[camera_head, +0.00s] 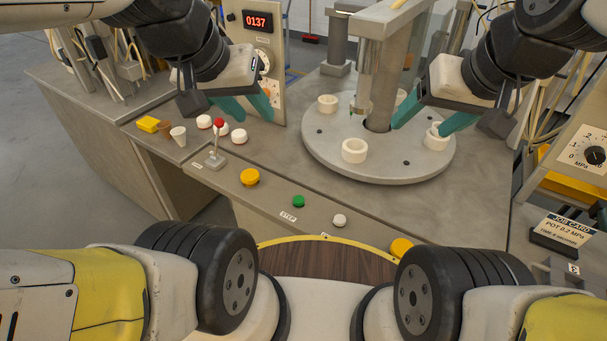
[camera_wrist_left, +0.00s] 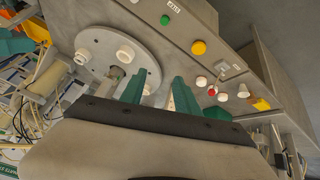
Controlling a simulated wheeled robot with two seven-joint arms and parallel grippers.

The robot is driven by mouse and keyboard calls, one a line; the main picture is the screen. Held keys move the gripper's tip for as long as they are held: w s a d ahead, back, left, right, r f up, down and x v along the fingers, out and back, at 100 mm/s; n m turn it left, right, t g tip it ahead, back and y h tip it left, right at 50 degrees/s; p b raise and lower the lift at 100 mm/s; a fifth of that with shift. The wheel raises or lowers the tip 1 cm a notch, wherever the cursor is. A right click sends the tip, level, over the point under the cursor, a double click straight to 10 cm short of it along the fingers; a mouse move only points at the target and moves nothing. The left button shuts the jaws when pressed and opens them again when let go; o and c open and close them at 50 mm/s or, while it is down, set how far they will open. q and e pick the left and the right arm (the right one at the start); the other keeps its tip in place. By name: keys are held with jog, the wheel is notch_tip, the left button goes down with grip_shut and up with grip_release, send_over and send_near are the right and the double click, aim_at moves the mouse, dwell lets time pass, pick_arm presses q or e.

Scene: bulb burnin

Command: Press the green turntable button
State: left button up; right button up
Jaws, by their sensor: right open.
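The green button (camera_head: 298,201) sits on the front ledge of the bench by a STEP label (camera_head: 288,216). It also shows at the top of the left wrist view (camera_wrist_left: 165,19). The grey round turntable (camera_head: 335,163) with several white ring sockets is behind it. My left gripper (camera_head: 250,106) is open and empty, above the bench left of the turntable, apart from the green button. My right gripper (camera_head: 430,116) is open at the turntable's right side, its fingers around a white socket (camera_head: 437,142); contact is unclear.
A yellow button (camera_head: 250,177) and a white button (camera_head: 339,220) flank the green one. A press column (camera_head: 378,75) rises over the turntable. A job card (camera_head: 568,229) stands at right.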

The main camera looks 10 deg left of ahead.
pick_arm(q)
grip_shut()
dwell(1.4)
